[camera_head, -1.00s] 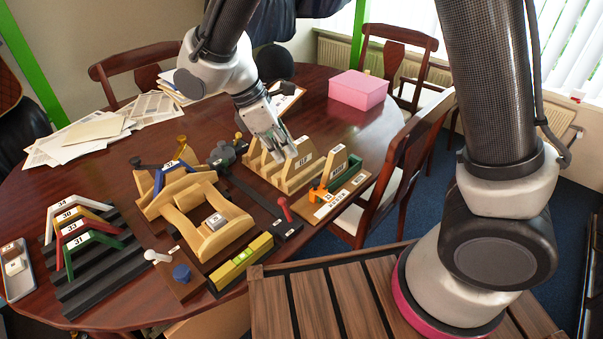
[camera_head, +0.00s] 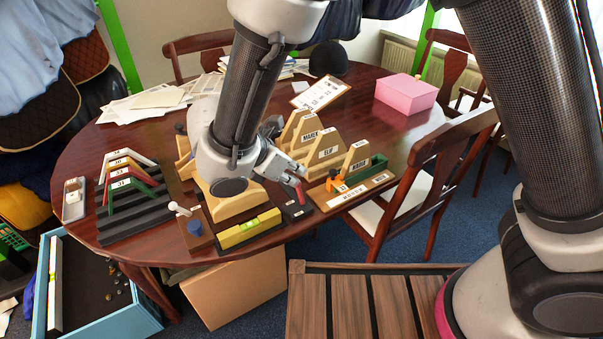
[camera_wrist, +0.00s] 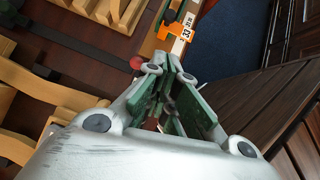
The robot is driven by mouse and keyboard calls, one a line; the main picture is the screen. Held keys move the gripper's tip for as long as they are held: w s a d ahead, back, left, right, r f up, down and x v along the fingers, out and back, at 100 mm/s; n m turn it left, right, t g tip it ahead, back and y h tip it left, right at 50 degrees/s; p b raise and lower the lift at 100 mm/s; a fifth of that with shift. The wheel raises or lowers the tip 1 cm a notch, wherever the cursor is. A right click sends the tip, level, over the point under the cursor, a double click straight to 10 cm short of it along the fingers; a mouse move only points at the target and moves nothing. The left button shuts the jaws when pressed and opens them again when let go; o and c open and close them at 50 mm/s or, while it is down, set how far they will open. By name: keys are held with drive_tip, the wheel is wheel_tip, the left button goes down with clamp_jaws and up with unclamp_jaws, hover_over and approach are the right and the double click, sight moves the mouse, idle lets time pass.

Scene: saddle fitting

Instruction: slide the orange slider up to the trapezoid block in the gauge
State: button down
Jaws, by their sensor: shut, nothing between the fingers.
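The orange slider (camera_head: 337,182) sits at the left end of the gauge (camera_head: 362,191), a board with a pale marked strip along its front. It also shows near the top of the wrist view (camera_wrist: 171,27), beside the strip reading 33. A green block (camera_head: 368,171) lies on the gauge to the slider's right; I cannot tell surely whether it is the trapezoid block. My gripper (camera_head: 294,172) is shut and empty, left of the slider and apart from it. Its green-padded fingers (camera_wrist: 168,72) point toward the slider in the wrist view.
A red knob (camera_head: 298,184) stands close to my gripper. Upright wooden boards with name labels (camera_head: 325,147) stand behind the gauge. A yellow level (camera_head: 249,229) lies at the table's front edge. A chair (camera_head: 440,180) stands right of the gauge.

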approach(329, 182)
drive_tip(key=f, duration=0.3)
drive_tip(key=shift+s+a+f, duration=0.1)
drive_tip(key=shift+s+a, duration=0.2)
drive_tip(key=shift+s, duration=0.1)
drive_tip(key=shift+w+d+f, duration=0.2)
drive_tip(key=shift+w+d, duration=0.65)
drive_tip(key=shift+d, duration=0.05)
drive_tip(key=shift+w+d+f, duration=0.15)
drive_tip(key=shift+w+d, duration=0.3)
drive_tip(key=shift+w, duration=0.05)
